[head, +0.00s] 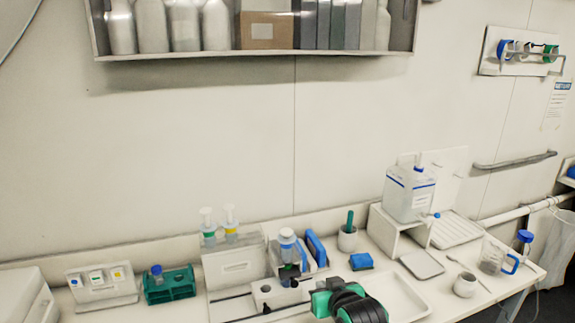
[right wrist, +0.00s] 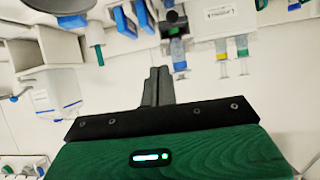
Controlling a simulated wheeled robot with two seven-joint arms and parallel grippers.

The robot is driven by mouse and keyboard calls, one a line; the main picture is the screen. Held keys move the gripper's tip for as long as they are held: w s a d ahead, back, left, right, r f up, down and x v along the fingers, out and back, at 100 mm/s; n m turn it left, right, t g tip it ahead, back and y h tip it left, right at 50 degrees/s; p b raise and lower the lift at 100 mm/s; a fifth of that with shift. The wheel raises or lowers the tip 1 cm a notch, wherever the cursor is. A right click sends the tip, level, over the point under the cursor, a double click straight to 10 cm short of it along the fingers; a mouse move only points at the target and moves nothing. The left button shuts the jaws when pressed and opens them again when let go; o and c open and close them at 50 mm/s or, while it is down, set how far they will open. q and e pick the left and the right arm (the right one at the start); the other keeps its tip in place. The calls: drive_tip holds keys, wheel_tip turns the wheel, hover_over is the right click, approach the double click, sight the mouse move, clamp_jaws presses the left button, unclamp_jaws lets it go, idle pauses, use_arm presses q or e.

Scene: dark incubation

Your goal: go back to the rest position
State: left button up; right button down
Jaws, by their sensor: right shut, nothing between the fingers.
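My right gripper (head: 294,284) reaches in from the bottom of the head view, its green and black body over the bench. In the right wrist view its two dark fingers (right wrist: 158,86) are pressed together with nothing between them. My left gripper is not in view.
A green rack (head: 169,286) with a blue-capped tube stands at the left. A white tray (head: 405,300), a cup with a green tool (head: 348,239) and a blue block (head: 361,261) are close to my right arm. A large jug (head: 409,194) sits on a stand. A shelf (head: 250,56) hangs above.

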drive_tip(key=s+d+f+g+h, duration=0.15)
drive_tip(key=s+d+f, duration=0.25)
drive_tip(key=s+f, duration=0.4)
drive_tip(key=s+d+f+g, duration=0.3)
drive_tip(key=s+d+f, duration=0.15)
drive_tip(key=s, duration=0.65)
drive_tip(key=s+d+f+g+h, duration=0.1)
drive_tip(key=s+d+f+g, duration=0.15)
drive_tip(key=s, duration=0.65)
drive_tip(key=s+d+f+g+h, duration=0.1)
drive_tip(key=s+d+f+g, duration=0.15)
drive_tip(key=s, duration=0.55)
wheel_tip(320, 180, down, 34)
drive_tip(key=s+r+b, duration=0.1)
drive_tip(key=b, duration=0.1)
drive_tip(key=s+d+f+g, duration=0.1)
drive_tip(key=s+f, duration=0.8)
drive_tip(key=f, duration=0.1)
drive_tip(key=s+d+f+b, duration=0.1)
drive_tip(key=s+d+f, duration=0.1)
drive_tip(key=s+f, duration=0.8)
drive_tip(key=shift+d+g, duration=0.3)
drive_tip(key=shift+g, duration=0.05)
